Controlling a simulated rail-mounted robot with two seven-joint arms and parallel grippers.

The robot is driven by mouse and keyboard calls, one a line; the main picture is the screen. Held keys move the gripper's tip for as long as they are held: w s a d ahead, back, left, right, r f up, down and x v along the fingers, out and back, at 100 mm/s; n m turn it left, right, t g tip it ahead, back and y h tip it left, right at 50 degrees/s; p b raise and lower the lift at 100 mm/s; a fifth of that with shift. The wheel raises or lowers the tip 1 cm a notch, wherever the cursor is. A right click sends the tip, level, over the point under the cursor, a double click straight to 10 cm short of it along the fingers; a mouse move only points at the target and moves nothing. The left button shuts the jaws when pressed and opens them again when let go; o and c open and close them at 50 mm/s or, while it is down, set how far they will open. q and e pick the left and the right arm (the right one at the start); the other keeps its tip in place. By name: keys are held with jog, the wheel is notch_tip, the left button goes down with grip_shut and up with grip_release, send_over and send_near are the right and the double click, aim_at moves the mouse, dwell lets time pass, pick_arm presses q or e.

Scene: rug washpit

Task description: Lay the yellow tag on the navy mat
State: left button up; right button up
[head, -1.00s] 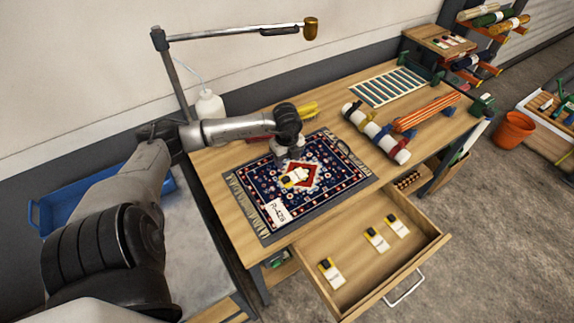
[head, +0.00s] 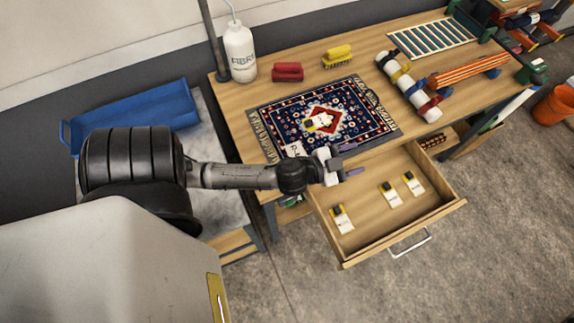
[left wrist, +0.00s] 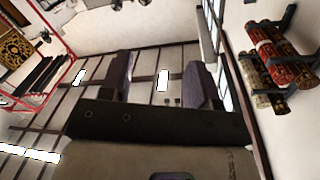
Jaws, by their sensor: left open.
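A navy and red patterned mat (head: 279,114) with fringed ends lies flat on the wooden table in the head view. A small white tag with a yellow part (head: 318,122) lies near the middle of its pattern. My left gripper (head: 352,160) is at the table's front edge, by the open drawer, with its fingers pointing right. It is open and apart from the tag. The left wrist view shows its two spread fingers (left wrist: 160,82) with nothing between them. My right gripper is not in view.
The open drawer (head: 440,207) holds several white tags with yellow and dark tops (head: 342,219). A white bottle (head: 240,52), red brush (head: 288,72) and yellow brush (head: 338,56) stand behind the mat. Wrapped rolls (head: 408,86) lie to its right. A blue tray (head: 130,115) is at left.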

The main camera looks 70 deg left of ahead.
pick_arm(q)
jog(key=s+d+f+g, duration=0.2)
jog(key=s+f+g, duration=0.1)
jog(key=s, duration=0.3)
jog(key=s+d+f+n+g, duration=0.1)
jog(key=s+d+f+g, duration=0.2)
jog(key=s+g, duration=0.3)
jog(key=s+d+f+n+g, duration=0.1)
jog(key=s+d+f+g, duration=0.2)
jog(key=s+f+g, duration=0.2)
jog(key=s, duration=0.2)
jog(key=shift+s+h, duration=0.3)
jog(key=shift+s, duration=0.1)
